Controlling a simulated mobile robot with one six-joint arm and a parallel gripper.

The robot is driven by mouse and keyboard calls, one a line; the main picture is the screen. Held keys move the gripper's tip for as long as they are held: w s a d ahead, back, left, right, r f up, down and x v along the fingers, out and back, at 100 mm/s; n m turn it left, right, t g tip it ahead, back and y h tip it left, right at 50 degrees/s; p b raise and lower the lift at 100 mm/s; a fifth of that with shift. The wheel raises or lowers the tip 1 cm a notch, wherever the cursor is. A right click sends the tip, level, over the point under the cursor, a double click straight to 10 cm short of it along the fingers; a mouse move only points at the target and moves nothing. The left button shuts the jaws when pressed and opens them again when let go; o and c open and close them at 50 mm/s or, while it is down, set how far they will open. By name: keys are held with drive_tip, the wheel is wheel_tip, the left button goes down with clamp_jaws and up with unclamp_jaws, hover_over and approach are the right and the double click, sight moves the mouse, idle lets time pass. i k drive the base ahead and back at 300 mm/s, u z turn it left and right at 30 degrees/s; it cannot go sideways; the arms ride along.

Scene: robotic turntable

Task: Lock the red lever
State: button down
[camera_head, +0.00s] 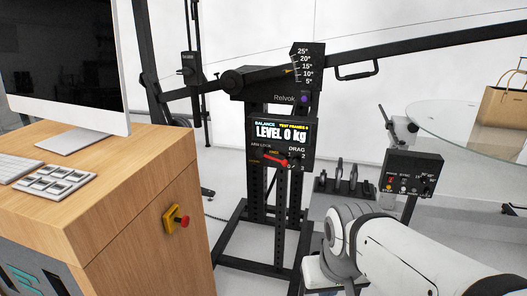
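The red lever (275,159) is on the black front panel (283,136) of the machine in the middle of the head camera view. It lies nearly level, with its right end slightly lower, under small lettering that seems to read "ARM LOCK". The screen above it reads "LEVEL 0 kg", with "DRAG" written to its right. My white arm (413,262) reaches in from the lower right, in front of and to the right of the machine. Its fingers cannot be made out in this view. Nothing is seen touching the lever.
A wooden desk (125,185) with a monitor (68,65) and a red button on a yellow plate (178,220) stands at left. A small control box (412,174) stands right of the panel. A long black beam (430,43) crosses above. A glass table (455,130) holds a paper bag (503,112).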

sight(261, 153)
drive_tip(key=i, duration=1.5)
drive_tip(key=z, duration=0.05)
